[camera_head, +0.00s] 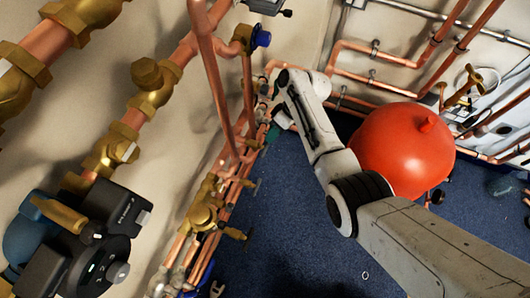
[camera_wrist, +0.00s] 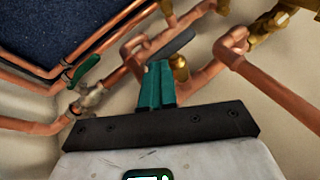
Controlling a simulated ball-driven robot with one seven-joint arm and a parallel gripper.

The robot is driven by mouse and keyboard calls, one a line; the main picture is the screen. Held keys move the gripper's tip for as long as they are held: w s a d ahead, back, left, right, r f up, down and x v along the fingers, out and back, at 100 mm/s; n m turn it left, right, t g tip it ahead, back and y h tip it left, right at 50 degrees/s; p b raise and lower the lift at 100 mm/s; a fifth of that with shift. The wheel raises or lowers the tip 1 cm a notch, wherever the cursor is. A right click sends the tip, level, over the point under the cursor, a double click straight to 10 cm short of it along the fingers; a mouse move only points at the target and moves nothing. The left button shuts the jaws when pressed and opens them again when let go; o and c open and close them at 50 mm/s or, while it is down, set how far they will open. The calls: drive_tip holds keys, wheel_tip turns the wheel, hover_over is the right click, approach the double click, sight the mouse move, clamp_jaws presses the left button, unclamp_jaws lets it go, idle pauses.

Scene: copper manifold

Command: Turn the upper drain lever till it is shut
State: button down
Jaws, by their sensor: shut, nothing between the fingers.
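My gripper (camera_wrist: 157,68) shows in the wrist view with its two teal fingers together and nothing held. Just beyond the fingertips is a dark grey lever (camera_wrist: 174,44), lying aslant by a brass fitting (camera_wrist: 179,68) on the copper pipes. I cannot tell whether the fingers touch it. A second, green lever (camera_wrist: 82,69) sits to the left on a metal valve (camera_wrist: 92,97). I cannot tell for certain which is the upper drain lever. In the head view my gripper is small and partly hidden near the pipes along the wall, and the levers there are unclear.
Copper pipes (camera_wrist: 274,94) run close on the right and left of my fingers. A red round tank (camera_head: 403,150) stands right of my arm. Brass valves (camera_head: 203,215) and a pump (camera_head: 95,245) line the left wall. Blue floor (camera_head: 285,220) is open below my arm.

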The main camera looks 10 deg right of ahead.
drive_tip(key=shift+d+f+b, duration=0.35)
drive_tip(key=shift+f+b, duration=0.1)
drive_tip(key=shift+f, duration=0.2)
drive_tip(key=shift+r, duration=0.2)
drive_tip(key=w+d+r+p, duration=0.3)
drive_tip(key=w+d+r, duration=0.1)
drive_tip(key=d+r, duration=0.4)
drive_tip(key=shift+w+r, duration=0.35)
drive_tip(key=shift+r, duration=0.45)
